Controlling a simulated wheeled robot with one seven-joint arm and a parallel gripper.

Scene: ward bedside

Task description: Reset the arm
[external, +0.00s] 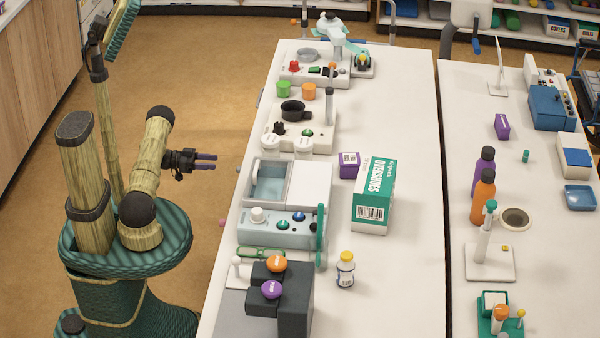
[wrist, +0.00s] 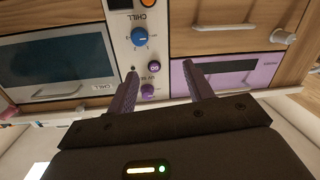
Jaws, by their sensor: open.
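My gripper (external: 205,162) is open and empty at the end of my folded arm, left of the long white table in the external view. Its two purple-grey fingers point right, toward the table, and stop short of its edge. In the wrist view my gripper (wrist: 160,85) shows its two fingers spread apart with nothing between them. Beyond the fingers is a front panel with a blue knob (wrist: 139,37) and purple buttons (wrist: 154,67). No thing touches the fingers.
The white table (external: 405,95) carries a green OVERSHOES box (external: 373,197), a purple box (external: 348,165), a small capped bottle (external: 346,269) and several devices. Wooden cabinets (external: 35,75) stand at the left. The brown floor (external: 215,80) between is clear. A purple drawer (wrist: 232,72) shows in the wrist view.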

